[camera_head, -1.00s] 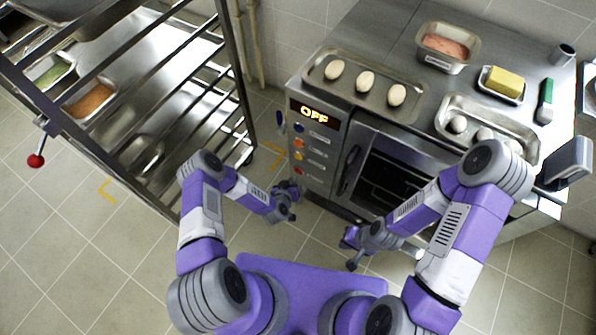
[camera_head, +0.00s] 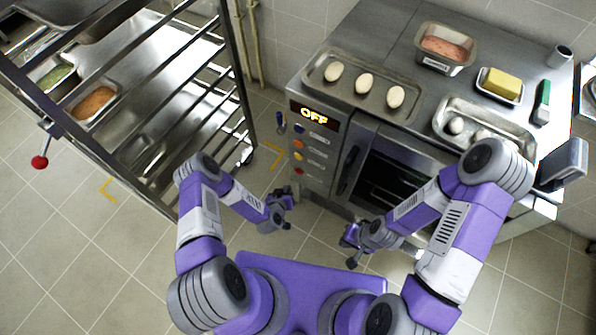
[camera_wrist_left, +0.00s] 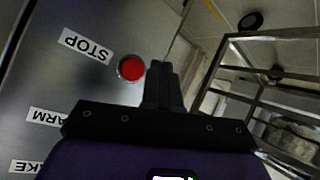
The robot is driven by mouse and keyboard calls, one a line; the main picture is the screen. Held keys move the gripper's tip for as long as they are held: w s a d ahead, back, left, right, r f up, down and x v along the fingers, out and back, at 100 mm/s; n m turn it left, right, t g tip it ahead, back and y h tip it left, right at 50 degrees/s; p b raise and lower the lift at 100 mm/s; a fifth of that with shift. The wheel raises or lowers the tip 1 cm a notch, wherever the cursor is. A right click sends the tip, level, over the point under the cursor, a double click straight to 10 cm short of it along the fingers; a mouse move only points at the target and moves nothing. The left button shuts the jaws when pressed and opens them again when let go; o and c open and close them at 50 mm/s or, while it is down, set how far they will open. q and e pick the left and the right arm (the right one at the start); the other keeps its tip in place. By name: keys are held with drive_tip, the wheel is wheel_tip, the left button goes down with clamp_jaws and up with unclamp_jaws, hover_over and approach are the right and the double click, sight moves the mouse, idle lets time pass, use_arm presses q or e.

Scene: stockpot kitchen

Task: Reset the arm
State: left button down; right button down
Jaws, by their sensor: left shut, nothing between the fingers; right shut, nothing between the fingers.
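My left gripper (camera_head: 284,212) hangs in front of the oven's control panel, low and left of the oven. It is shut and empty. In the left wrist view its closed fingers (camera_wrist_left: 163,85) point up beside a red button (camera_wrist_left: 132,68) labelled STOP, and I cannot tell whether they touch the panel. My right gripper (camera_head: 350,248) is in front of the oven's lower edge, right of the left one. It is shut and empty. Both arms are bent in front of my body.
The oven (camera_head: 385,180) reads OFF. On its top are a tray with several pale dough pieces (camera_head: 363,82), a pink-filled pan (camera_head: 445,48), butter (camera_head: 502,84) and another tray (camera_head: 478,130). A metal rack (camera_head: 235,75) stands left. Floor between rack and oven is free.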

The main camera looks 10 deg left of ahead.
use_arm(q)
drive_tip(key=s+d+r+g+h+p, duration=0.1)
drive_tip(key=s+d+r+g+p, duration=0.1)
drive_tip(key=s+r+g, duration=0.3)
drive_tip(key=s+d+r+g+h+p, duration=0.2)
drive_tip(key=s+r+g, duration=0.3)
drive_tip(key=s+r, duration=0.8)
drive_tip(key=shift+s+d+r+g+p, duration=0.15)
drive_tip(key=shift+s+r+g+p, duration=0.15)
drive_tip(key=shift+s+p, duration=0.35)
